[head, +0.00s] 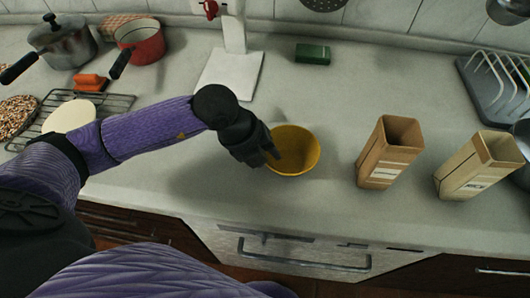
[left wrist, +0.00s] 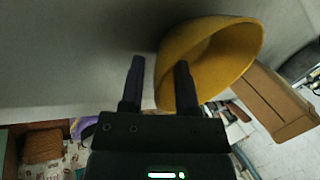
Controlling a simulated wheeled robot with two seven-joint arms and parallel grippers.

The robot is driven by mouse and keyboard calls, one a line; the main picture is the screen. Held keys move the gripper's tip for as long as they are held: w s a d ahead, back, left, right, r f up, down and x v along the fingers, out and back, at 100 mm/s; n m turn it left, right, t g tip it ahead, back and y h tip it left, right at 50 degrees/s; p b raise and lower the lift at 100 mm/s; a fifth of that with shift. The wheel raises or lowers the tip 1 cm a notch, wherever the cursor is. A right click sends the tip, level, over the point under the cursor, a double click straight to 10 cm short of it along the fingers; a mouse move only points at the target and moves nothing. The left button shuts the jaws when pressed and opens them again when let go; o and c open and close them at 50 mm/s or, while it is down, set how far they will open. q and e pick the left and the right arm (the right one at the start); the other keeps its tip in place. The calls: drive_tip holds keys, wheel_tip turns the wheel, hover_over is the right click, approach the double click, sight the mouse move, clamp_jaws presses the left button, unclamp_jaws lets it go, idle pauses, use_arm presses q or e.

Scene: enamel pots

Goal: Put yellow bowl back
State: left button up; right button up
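The yellow bowl (head: 297,150) stands on the counter in the middle of the head view. My left gripper (head: 268,156) is at the bowl's left edge. In the left wrist view the bowl (left wrist: 222,60) fills the upper right. There the two fingers of my left gripper (left wrist: 160,75) are spread apart, with one left of the bowl and the other overlapping its near side. Part of the bowl's wall shows between them. I cannot tell whether either finger touches it. My right gripper is not in view.
Two tall boxes, one brown (head: 385,155) and one tan (head: 474,168), stand right of the bowl. A dish rack (head: 492,85) is at the far right. A green sponge (head: 313,54), a white stand (head: 228,75), a red pot (head: 143,45) and a wire rack (head: 115,103) lie behind and left.

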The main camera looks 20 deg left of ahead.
use_arm(q)
drive_tip(key=p+v, duration=0.3)
drive_tip(key=v, duration=0.9)
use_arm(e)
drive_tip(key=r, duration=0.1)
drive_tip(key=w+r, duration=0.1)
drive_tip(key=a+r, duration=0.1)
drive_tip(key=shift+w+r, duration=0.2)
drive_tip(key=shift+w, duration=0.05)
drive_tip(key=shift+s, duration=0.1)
